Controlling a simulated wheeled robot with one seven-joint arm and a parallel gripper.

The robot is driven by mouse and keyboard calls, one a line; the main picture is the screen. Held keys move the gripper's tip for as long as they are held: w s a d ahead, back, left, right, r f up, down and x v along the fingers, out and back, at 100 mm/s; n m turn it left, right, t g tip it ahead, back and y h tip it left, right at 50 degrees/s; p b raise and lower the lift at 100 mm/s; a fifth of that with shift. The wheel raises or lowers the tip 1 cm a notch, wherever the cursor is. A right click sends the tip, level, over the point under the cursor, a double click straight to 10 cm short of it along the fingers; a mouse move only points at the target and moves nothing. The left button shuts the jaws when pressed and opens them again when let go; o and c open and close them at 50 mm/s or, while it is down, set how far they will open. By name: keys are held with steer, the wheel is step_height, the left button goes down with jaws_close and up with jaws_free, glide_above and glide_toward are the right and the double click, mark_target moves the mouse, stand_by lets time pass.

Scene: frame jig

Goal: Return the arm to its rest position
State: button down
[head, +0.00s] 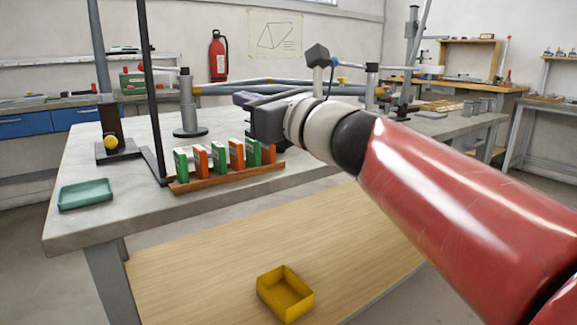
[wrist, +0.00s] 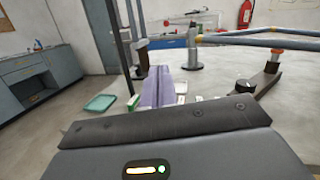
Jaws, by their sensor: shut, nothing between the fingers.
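My red and white arm reaches in from the right in the head view. In the wrist view the purple fingers of my gripper (wrist: 158,80) lie side by side, shut and empty. Parts of the table behind my gripper and arm are hidden.
The rack holds several green and orange pieces close in front of my gripper. A dark upright post (head: 152,90) stands left of it, and a pipe frame (head: 225,88) on stands lies behind. A teal tray (head: 85,194) sits at the left; a yellow bin (head: 285,293) is on the lower shelf.

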steer(key=s+d+f+n+g+h+p, duration=0.1)
steer(key=s+d+f+n+h, duration=0.4)
steer(key=f, duration=0.5)
steer(key=s+d+f+n+g+h+p, duration=0.1)
steer(key=s+d+f+n+g+h, duration=0.3)
steer(key=s+d+f+n, duration=0.4)
steer(key=s+d+f+n+g+h+p, duration=0.1)
steer(key=s+d+f+n+h, duration=0.4)
steer(key=f+n, duration=0.7)
steer(key=s+d+f+g, duration=0.1)
steer(key=s+d+f, duration=0.1)
steer(key=d, duration=0.1)
steer(key=shift+s+d+g+h+p, duration=0.2)
steer(key=shift+s+g+h+p, duration=0.05)
steer(key=shift+g+h+p, duration=0.1)
